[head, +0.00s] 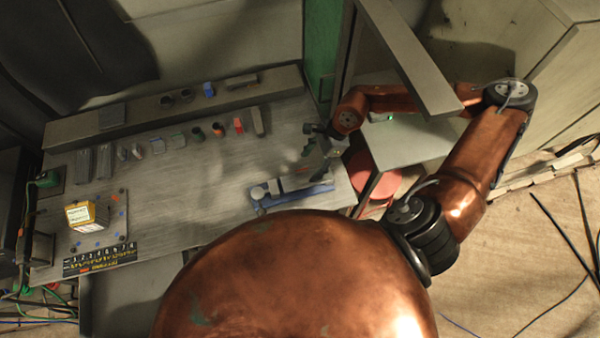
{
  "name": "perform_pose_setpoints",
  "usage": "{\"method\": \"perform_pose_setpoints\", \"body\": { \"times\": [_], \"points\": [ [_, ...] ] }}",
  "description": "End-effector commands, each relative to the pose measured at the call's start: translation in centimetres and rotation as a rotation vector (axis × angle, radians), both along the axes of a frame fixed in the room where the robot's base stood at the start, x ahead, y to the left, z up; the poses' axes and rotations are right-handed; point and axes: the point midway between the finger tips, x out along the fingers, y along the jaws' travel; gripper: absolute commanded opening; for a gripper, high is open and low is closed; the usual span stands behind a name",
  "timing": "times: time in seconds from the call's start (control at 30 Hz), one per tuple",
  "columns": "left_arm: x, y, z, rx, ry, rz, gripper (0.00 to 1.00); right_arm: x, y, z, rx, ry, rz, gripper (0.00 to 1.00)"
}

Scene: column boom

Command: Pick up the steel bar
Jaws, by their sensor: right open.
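Several bar-like metal pieces lie on the grey workbench (190,210). Two dark grey ridged bars (85,165) stand side by side at its left, and a plain grey bar (258,121) lies at the right end of the row of small parts. I cannot tell for sure which is the steel bar; the plain grey one fits best. My right gripper (311,140) is open and empty over the bench's right side, to the right of the plain bar and apart from it. My left gripper is out of view.
A blue-and-grey tool (292,190) lies at the bench's right front. A raised shelf (180,108) with small items runs along the back. A grey beam (410,58) crosses above my right arm. The bench's middle is clear.

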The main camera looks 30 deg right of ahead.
Motion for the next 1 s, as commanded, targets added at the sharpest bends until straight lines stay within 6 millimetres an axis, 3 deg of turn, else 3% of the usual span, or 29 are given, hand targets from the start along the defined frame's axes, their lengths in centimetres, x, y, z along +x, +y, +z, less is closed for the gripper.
{"method": "perform_pose_setpoints", "body": {
  "times": [0.3, 0.6, 0.87, 1.0],
  "points": [
    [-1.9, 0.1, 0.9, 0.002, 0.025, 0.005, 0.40, -0.3, 0.8, -3.1, 0.001, 0.004, -0.011, 0.61],
    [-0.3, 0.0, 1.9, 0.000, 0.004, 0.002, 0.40, -0.1, 2.1, -6.6, 0.002, 0.002, -0.012, 0.61],
    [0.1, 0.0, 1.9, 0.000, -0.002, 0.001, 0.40, 0.0, 2.3, -6.8, 0.000, 0.001, -0.010, 0.60],
    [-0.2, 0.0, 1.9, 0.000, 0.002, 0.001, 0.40, 0.0, 2.3, -6.8, 0.001, 0.001, -0.009, 0.51]
  ]
}}
